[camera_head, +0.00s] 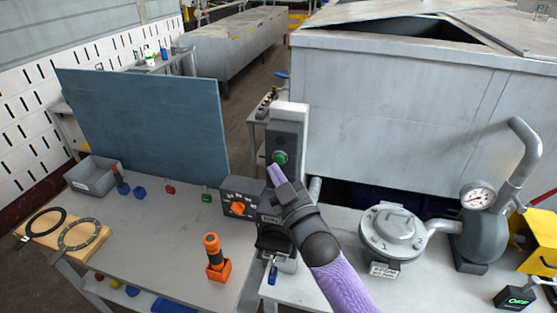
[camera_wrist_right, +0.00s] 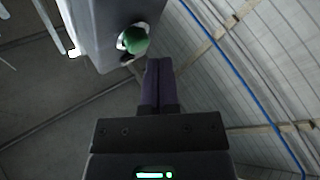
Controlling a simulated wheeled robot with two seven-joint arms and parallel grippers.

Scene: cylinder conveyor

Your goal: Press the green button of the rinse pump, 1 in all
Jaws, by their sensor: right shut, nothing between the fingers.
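The green button (camera_head: 280,157) sits low on the front of an upright grey box (camera_head: 287,130). My right gripper (camera_head: 276,173) is shut and empty, with its purple fingers just below the button in the head view. In the wrist view the green button (camera_wrist_right: 134,40) stands out from the grey box face (camera_wrist_right: 95,20) on a white collar. The shut fingertips (camera_wrist_right: 158,64) are below and to the right of it there, with a small gap in the picture. My left gripper is not in view.
A dark box with an orange knob (camera_head: 238,208) stands left of my right gripper. An orange-handled tool (camera_head: 213,252) stands on the grey table (camera_head: 180,240). A round metal housing (camera_head: 392,232) and a gauge (camera_head: 479,197) are at right. A blue panel (camera_head: 145,120) stands behind.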

